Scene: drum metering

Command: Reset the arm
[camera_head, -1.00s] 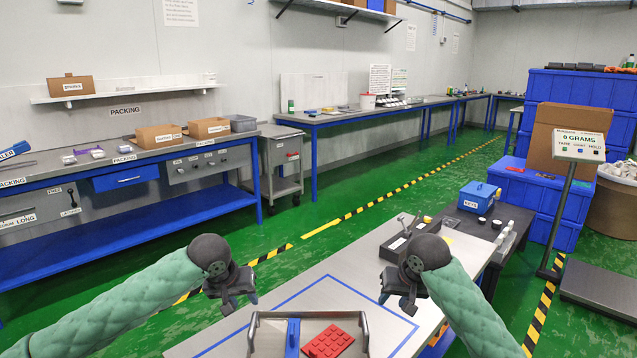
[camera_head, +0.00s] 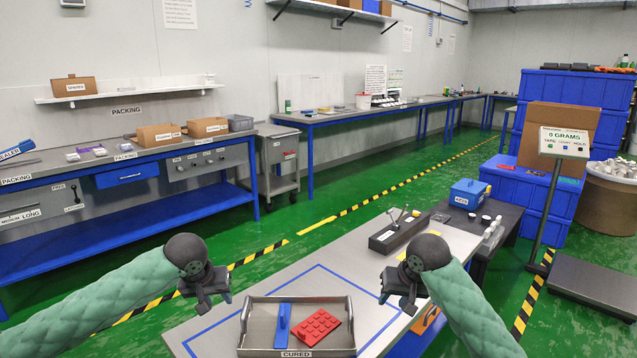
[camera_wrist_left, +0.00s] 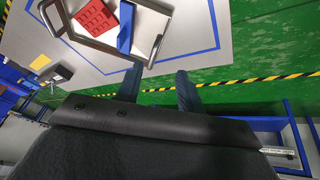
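My left gripper (camera_head: 207,292) hangs in the air at the left edge of the steel table, left of the tray; its two fingers stand apart and empty in the left wrist view (camera_wrist_left: 160,86). My right gripper (camera_head: 396,303) is over the table, right of the tray. A metal tray (camera_head: 258,337) with handles, labelled CURED, stands on the table (camera_head: 330,265) between the grippers.
A dark tool holder (camera_head: 398,232) stands on the table's far side. A dark side table with a blue box (camera_head: 467,194) adjoins it. A scale display (camera_head: 564,142) on a post stands at right. Packing benches line the left wall. Green floor lies between.

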